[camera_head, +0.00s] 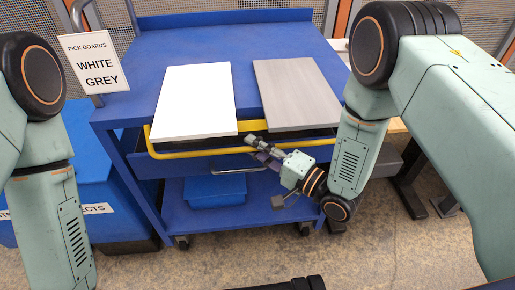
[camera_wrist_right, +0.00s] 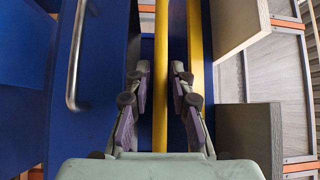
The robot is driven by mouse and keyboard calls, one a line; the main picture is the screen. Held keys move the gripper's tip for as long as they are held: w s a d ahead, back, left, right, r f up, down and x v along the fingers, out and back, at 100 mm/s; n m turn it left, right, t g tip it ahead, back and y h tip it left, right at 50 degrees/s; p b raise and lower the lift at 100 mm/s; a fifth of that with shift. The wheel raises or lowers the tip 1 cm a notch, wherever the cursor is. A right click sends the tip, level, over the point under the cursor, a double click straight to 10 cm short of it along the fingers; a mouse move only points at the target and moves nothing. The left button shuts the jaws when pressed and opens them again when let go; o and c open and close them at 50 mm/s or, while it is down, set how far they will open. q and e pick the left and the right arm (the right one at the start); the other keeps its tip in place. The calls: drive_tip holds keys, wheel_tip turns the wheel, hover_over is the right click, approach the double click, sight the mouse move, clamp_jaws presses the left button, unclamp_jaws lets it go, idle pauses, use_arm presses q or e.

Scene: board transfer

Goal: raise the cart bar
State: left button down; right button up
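The yellow cart bar (camera_head: 200,153) runs across the front of the blue cart (camera_head: 150,75), just below the top's front edge. My right gripper (camera_head: 258,147) is at the bar, right of its middle. In the right wrist view the right gripper (camera_wrist_right: 160,90) is open, with the yellow bar (camera_wrist_right: 160,60) passing between its fingers and a gap on both sides. A second yellow length (camera_wrist_right: 195,50) passes behind the right-hand finger. My left arm hangs at the left of the head view; its gripper is out of view.
A white board (camera_head: 195,100) and a grey board (camera_head: 297,92) lie on the cart top. A silver drawer handle (camera_head: 237,171) sits below the bar. A blue bin (camera_head: 215,190) stands on the lower shelf. A sign (camera_head: 93,62) reads "PICK BOARDS WHITE GREY".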

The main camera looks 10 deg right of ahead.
drive_tip(key=shift+s, duration=0.1)
clamp_jaws()
idle(0.5)
